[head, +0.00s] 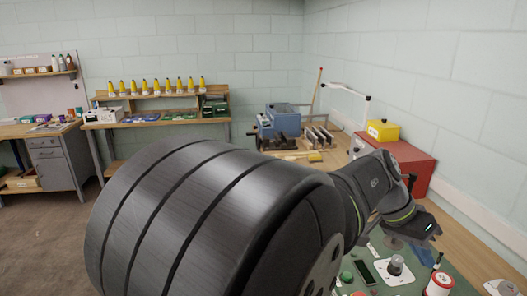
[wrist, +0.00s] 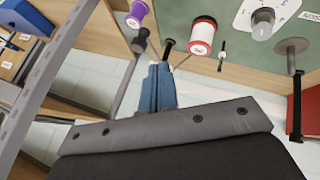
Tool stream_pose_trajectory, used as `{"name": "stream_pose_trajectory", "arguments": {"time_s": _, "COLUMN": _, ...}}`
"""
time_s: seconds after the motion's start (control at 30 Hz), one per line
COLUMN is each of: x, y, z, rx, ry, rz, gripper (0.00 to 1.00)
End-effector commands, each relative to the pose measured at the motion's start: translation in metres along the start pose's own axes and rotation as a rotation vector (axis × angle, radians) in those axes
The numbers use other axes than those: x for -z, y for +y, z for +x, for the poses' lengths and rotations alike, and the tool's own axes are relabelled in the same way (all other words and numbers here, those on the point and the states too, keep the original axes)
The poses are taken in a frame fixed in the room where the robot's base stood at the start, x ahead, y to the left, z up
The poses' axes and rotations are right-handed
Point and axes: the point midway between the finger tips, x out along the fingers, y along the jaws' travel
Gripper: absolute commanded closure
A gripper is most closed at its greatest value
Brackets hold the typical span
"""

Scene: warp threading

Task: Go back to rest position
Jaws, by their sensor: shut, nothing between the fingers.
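My gripper (wrist: 158,88) shows in the wrist view as two blue fingers pressed together, with nothing between them. Behind the fingertips is a green panel. A white spool with red ends (wrist: 202,36) sits on it, just right of the fingertips, apart from them. A purple and white spool (wrist: 137,14) is up and to the left. A thin dark line runs beside the red spool. In the head view, the red spool (head: 439,284) is at the bottom right on the green panel (head: 411,284). My fingertips cannot be made out there.
A knob on a white plate (head: 396,266) and a green button (head: 346,277) are on the panel. A red box (head: 415,163) with a yellow one (head: 383,130) stands behind my arm. A wall closes off the right side. My arm hides much of the middle.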

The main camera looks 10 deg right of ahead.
Motion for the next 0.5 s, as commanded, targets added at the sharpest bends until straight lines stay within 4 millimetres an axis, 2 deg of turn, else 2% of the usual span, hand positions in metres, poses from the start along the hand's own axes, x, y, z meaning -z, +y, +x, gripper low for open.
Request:
{"name": "stream_pose_trajectory", "arguments": {"time_s": 0.13, "x": 0.0, "y": 0.0, "z": 0.006, "rx": -0.001, "ry": -0.001, "rz": 0.0, "gripper": 1.0}}
{"name": "stream_pose_trajectory", "arguments": {"time_s": 0.23, "x": 0.0, "y": -0.001, "z": 0.017, "rx": -0.002, "ry": -0.004, "rz": -0.001, "gripper": 1.0}}
{"name": "stream_pose_trajectory", "arguments": {"time_s": 0.5, "x": 0.002, "y": -0.003, "z": 0.068, "rx": -0.003, "ry": -0.005, "rz": 0.0, "gripper": 1.0}}
